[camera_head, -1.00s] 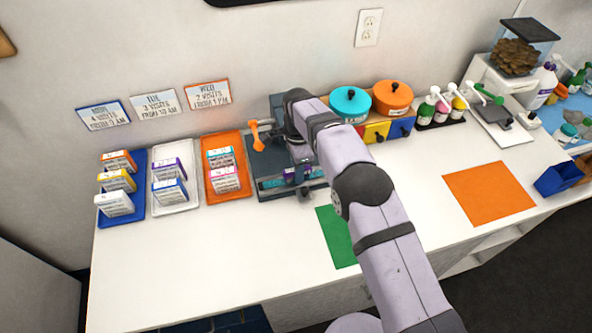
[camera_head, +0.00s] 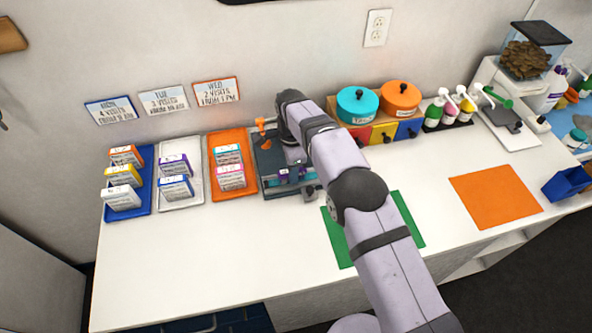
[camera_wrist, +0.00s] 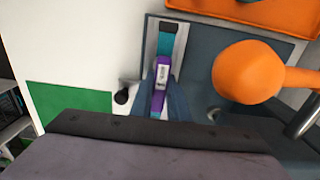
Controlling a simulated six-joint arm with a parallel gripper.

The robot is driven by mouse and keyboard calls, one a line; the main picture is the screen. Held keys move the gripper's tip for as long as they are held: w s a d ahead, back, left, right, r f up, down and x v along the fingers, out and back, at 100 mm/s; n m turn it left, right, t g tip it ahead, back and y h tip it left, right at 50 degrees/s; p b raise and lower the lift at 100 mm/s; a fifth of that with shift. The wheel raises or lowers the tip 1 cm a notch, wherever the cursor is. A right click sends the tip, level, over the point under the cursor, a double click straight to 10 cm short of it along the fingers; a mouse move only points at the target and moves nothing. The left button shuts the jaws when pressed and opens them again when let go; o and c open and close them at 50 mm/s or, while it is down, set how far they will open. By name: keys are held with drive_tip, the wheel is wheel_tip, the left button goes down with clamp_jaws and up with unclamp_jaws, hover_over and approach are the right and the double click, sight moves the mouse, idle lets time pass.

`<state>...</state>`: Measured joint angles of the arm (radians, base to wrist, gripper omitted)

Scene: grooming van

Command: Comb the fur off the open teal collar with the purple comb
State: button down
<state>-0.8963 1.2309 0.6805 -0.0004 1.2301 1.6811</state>
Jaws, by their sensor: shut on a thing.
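The teal collar (camera_wrist: 165,42) lies stretched out flat in a pale channel of a dark grey bench fixture (camera_head: 270,158), with a black piece at its far end. My gripper (camera_wrist: 164,92) is shut on the purple comb (camera_wrist: 160,103), which has a white label. The comb is over the collar, in line with it; I cannot tell whether its teeth touch. In the head view the comb shows as a small purple patch (camera_head: 284,173) at the fixture's front. The fingers and comb hide part of the collar. Fur is too small to tell.
An orange knob on a lever (camera_wrist: 245,72) stands close to my gripper, on the right in the wrist view. An orange tray (camera_head: 233,190) with boxes is left of the fixture. A green mat (camera_head: 340,245) lies right of it, and the front counter is clear.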

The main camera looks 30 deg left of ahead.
sight(304, 170)
drive_tip(key=shift+s+a, duration=0.45)
drive_tip(key=shift+s, duration=0.05)
drive_tip(key=shift+w+d, duration=0.8)
drive_tip(key=shift+w, duration=0.1)
drive_tip(key=shift+r, duration=0.1)
drive_tip(key=shift+d, duration=0.1)
drive_tip(key=shift+w+d, duration=0.7)
drive_tip(key=shift+w, duration=0.05)
drive_tip(key=shift+s+a, duration=0.1)
drive_tip(key=shift+s+a, duration=0.35)
drive_tip(key=shift+s, duration=0.05)
